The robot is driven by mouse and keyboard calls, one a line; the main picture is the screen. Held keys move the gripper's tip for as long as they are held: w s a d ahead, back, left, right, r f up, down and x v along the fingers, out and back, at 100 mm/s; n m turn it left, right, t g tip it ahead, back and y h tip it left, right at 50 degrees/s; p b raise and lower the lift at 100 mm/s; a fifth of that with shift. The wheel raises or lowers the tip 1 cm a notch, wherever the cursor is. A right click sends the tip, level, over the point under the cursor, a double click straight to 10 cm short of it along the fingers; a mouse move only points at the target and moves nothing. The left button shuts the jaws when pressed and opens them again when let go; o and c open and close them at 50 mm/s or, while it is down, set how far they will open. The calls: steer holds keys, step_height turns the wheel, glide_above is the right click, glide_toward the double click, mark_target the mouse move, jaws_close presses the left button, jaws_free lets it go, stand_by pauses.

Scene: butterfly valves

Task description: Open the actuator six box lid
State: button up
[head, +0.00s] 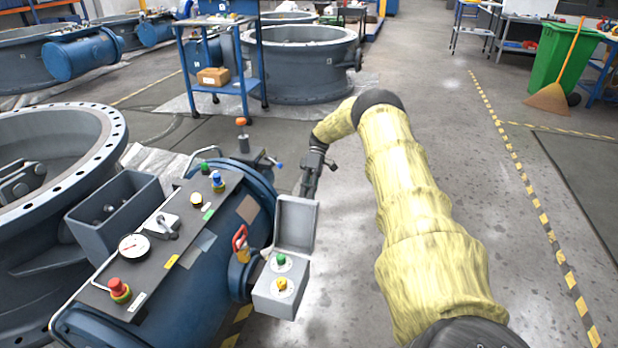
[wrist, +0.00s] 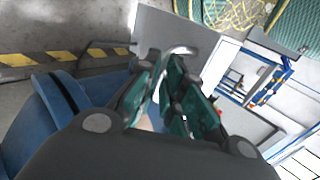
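A small grey control box (head: 279,292) with a green and a yellow button on its face is on the near side of a blue actuator (head: 240,200). Its grey lid (head: 296,223) stands raised at the box's far edge, so the buttons are uncovered. No number is readable on it. My gripper (head: 306,188) is just beyond the raised lid, pointing down, its tips partly hidden in the head view. In the wrist view my gripper's dark green fingers are close together, with nothing seen between them, before a grey plate (wrist: 172,32) that looks like the lid. Contact cannot be told.
A red-handled lever (head: 240,240) stands beside the box. A blue cart (head: 222,62) stands behind. The floor to the right is clear up to the striped line.

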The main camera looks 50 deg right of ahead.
steer(key=o, duration=0.3)
steer(key=shift+s+a+f, duration=0.15)
steer(key=shift+a+f, duration=0.45)
steer(key=shift+f, duration=0.35)
steer(key=shift+o, duration=0.3)
steer(key=shift+w+f, duration=0.1)
steer(key=shift+w, duration=0.1)
steer(key=shift+s+d, duration=0.2)
steer(key=shift+d, duration=0.1)
steer(key=shift+c, duration=0.2)
steer(key=v, duration=0.8)
steer(key=shift+w+a, duration=0.25)
steer(key=shift+a, duration=0.05)
steer(key=shift+s+d, duration=0.1)
